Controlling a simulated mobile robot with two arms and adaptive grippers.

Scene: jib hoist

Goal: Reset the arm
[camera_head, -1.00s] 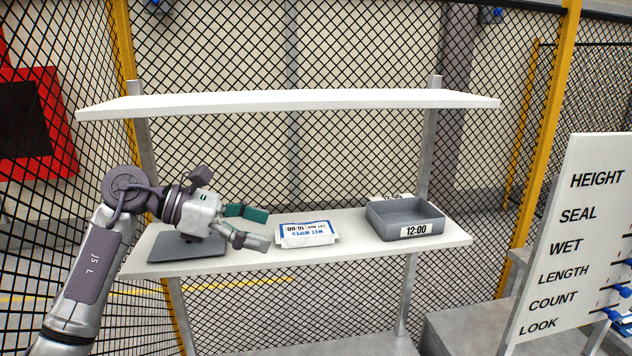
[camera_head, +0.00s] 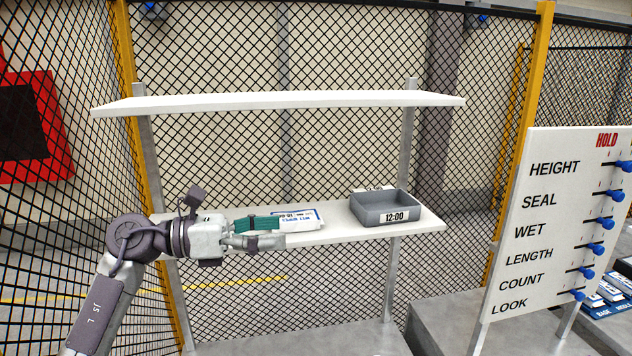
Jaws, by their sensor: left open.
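My left arm comes in from the left, and its gripper (camera_head: 270,233) is open. The gripper is in front of the lower shelf board (camera_head: 345,231), pointing right. Its fingers lie in front of the near left part of a wet wipes pack (camera_head: 303,219), which lies on that board. I cannot tell whether they touch the pack. Nothing shows held in the fingers. My right gripper is not in view.
A grey tray (camera_head: 388,214) labelled 12:00 sits on the board to the right. An upper shelf (camera_head: 280,101) spans above. A sign board (camera_head: 540,215) with blue knobs stands at right. Mesh fence is behind and left.

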